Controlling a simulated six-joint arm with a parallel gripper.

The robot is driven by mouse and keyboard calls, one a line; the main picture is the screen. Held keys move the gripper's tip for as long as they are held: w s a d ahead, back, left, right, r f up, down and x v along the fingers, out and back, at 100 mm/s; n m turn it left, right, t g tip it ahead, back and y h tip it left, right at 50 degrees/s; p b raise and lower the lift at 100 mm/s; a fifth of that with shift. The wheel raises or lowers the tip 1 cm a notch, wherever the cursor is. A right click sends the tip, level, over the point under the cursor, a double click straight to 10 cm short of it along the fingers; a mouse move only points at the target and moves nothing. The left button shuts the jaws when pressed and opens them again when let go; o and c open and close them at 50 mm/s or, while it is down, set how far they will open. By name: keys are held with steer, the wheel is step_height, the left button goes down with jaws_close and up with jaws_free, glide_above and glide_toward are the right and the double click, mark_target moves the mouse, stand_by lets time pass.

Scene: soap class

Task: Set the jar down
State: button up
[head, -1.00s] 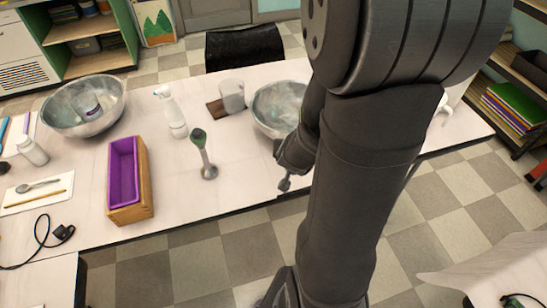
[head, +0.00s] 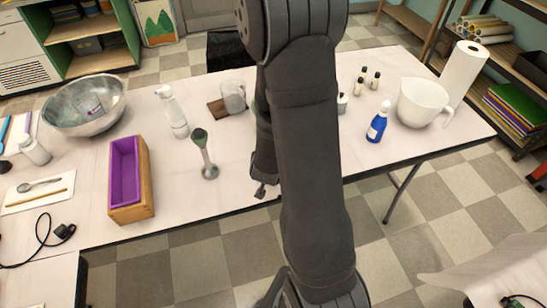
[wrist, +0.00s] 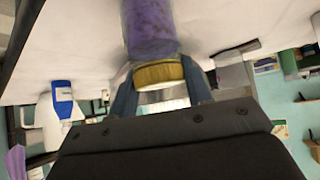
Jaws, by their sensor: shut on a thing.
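In the wrist view the jar (wrist: 150,32) has a see-through body with purple contents and a gold lid (wrist: 158,73). My gripper (wrist: 157,78) is shut on it at the lid end, with a dark finger on each side. The jar's body points away from the gripper toward the pale table top. I cannot tell whether its base touches the table. In the head view my arm hides the held jar and the fingertips.
The table (head: 230,190) bears a blue bottle (head: 377,124), a white pitcher (head: 422,102), small vials (head: 363,80), a glass beaker (head: 234,97), a spray bottle (head: 174,115), a purple-lined wooden box (head: 125,172) and a metal bowl (head: 85,103). Table room shows right of my arm.

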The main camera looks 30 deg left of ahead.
steer(key=shift+f, duration=0.1)
steer(key=o, duration=1.2)
steer(key=shift+f, duration=0.1)
steer(key=shift+r, duration=0.2)
steer(key=shift+v, duration=6)
steer(key=shift+a+f, duration=0.1)
steer(key=shift+x, duration=6.05)
steer(key=shift+s, duration=0.1)
